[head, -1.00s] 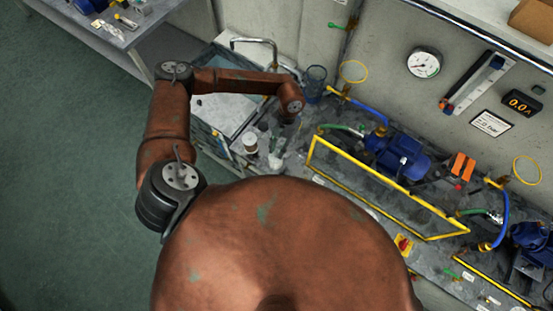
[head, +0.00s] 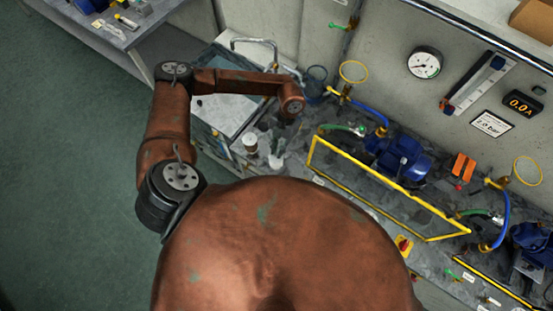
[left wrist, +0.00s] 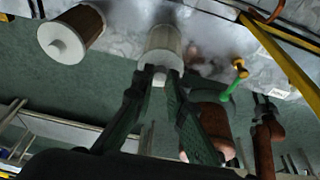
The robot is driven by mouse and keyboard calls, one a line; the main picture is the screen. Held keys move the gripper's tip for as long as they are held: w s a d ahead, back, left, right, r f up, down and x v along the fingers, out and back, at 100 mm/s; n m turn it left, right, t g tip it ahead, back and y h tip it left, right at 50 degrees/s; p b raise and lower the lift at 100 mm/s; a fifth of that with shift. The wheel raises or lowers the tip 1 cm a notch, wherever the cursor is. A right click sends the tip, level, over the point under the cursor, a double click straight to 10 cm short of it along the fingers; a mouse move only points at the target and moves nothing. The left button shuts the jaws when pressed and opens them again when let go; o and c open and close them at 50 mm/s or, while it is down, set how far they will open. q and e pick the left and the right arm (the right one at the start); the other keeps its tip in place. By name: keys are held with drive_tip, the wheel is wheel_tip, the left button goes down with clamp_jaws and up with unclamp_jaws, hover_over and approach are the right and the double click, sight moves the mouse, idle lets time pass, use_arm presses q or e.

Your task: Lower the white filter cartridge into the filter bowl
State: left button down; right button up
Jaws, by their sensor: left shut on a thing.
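The white filter cartridge (left wrist: 163,45) is a pale cylinder with a small knob at its near end. In the left wrist view my left gripper (left wrist: 160,77) is shut on this knob. In the head view the cartridge (head: 276,161) shows as a small white shape below my dark gripper (head: 281,140), at the left end of the bench; I cannot tell whether it touches the bench. A clear bluish bowl (head: 316,78), which looks like the filter bowl, stands behind my wrist, apart from the cartridge. My right gripper is not recognisable in either view.
A second, tan-sided cartridge (head: 250,144) with a white end stands just left of the held one; it also shows in the left wrist view (left wrist: 72,35). A yellow guard frame (head: 385,194) and blue pump (head: 400,157) lie to the right. A grey bin (head: 222,112) is at left.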

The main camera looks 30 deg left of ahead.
use_arm(q)
drive_tip(key=shift+r, duration=0.1)
drive_tip(key=shift+r+p, duration=0.6)
drive_tip(key=shift+r, duration=0.15)
drive_tip(key=shift+r+p, duration=1.1)
drive_tip(key=shift+r, duration=0.55)
wheel_tip(320, 180, up, 9)
drive_tip(key=p, duration=0.5)
